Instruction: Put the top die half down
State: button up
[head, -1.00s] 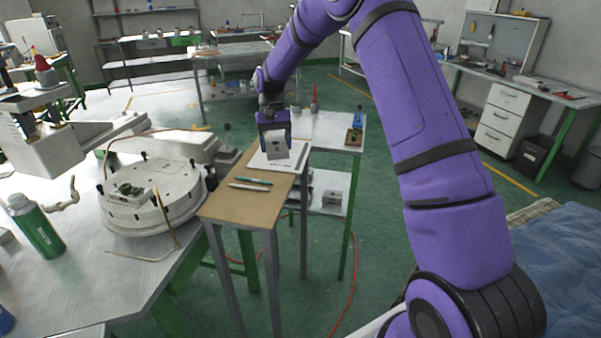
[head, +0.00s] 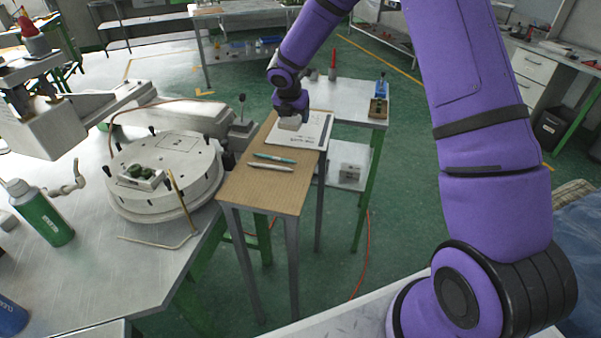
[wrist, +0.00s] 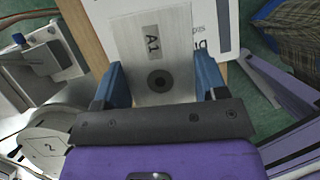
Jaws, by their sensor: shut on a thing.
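The top die half is a pale grey metal block (head: 289,124) held in my gripper (head: 291,108), over the printed white sheet on the narrow wooden-topped stand. In the wrist view the block (wrist: 150,35) shows an "A1" label and a dark round hole. The blue fingers of my gripper (wrist: 161,78) are shut on its two sides. I cannot tell whether the block touches the sheet (head: 316,132). Another die piece (head: 140,178) with green shapes in it sits on the round white machine plate at left.
Two pens (head: 272,163) lie on the bare front part of the wooden top (head: 262,190). A metal side table (head: 348,101) with a small wooden tray (head: 378,108) stands behind right. The round plate (head: 165,155) with upright pegs is close on the left.

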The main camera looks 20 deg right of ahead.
jog(key=a+n, duration=0.1)
jog(key=n, duration=0.1)
jog(key=n+y, duration=0.1)
jog(key=n, duration=0.1)
jog(key=a+n+t+y, duration=0.1)
jog(key=n, duration=0.1)
jog(key=shift+w+a+f, duration=0.1)
jog(key=shift+w+a, duration=0.05)
jog(key=shift+a, duration=0.2)
jog(key=shift+a+n+y, duration=0.4)
jog(key=shift+a+n, duration=0.1)
jog(key=shift+n, duration=0.5)
send_over(299, 170)
jog(key=s, duration=0.1)
jog(key=shift+s+f, duration=0.2)
jog(key=shift+f, duration=0.55)
jog(key=shift+s, duration=0.15)
jog(key=shift+f, duration=1.75)
jog(key=shift+f, duration=0.35)
jog(key=shift+f, duration=0.25)
